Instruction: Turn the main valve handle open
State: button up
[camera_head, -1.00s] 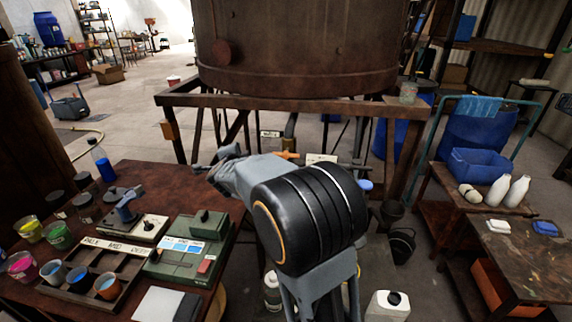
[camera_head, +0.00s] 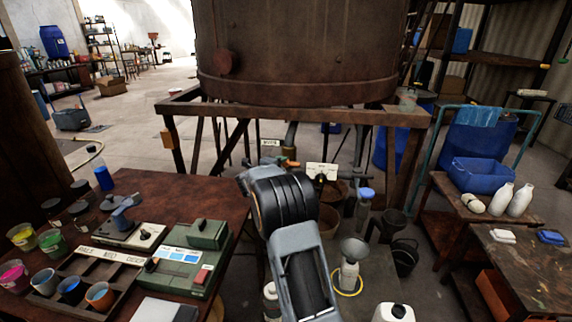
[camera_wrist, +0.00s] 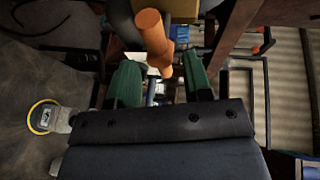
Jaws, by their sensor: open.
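The orange valve handle (camera_wrist: 155,38) is a rounded bar in the wrist view, running from the top centre down to the gap between my gripper's fingertips. My gripper (camera_wrist: 160,64) is open, with a green finger on each side of that gap. The handle's lower end appears between the fingers; I cannot tell whether either touches it. In the head view a small orange part of the handle (camera_head: 290,163) shows below the big rusty vat (camera_head: 295,50), just beyond my arm. My arm hides the gripper there.
A small white sign (camera_head: 270,142) and a paper label (camera_head: 321,171) are near the valve. The vat's wooden frame (camera_head: 300,113) spans above. A brown table (camera_head: 160,185) with cups and a green box is on the left. A funnel (camera_head: 355,248) and black bucket (camera_head: 405,256) stand right.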

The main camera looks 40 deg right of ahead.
aim_at(285, 164)
jog(key=shift+x, duration=1.9)
jog(key=shift+c, duration=0.3)
grip_shut()
jog(key=shift+f, duration=0.1)
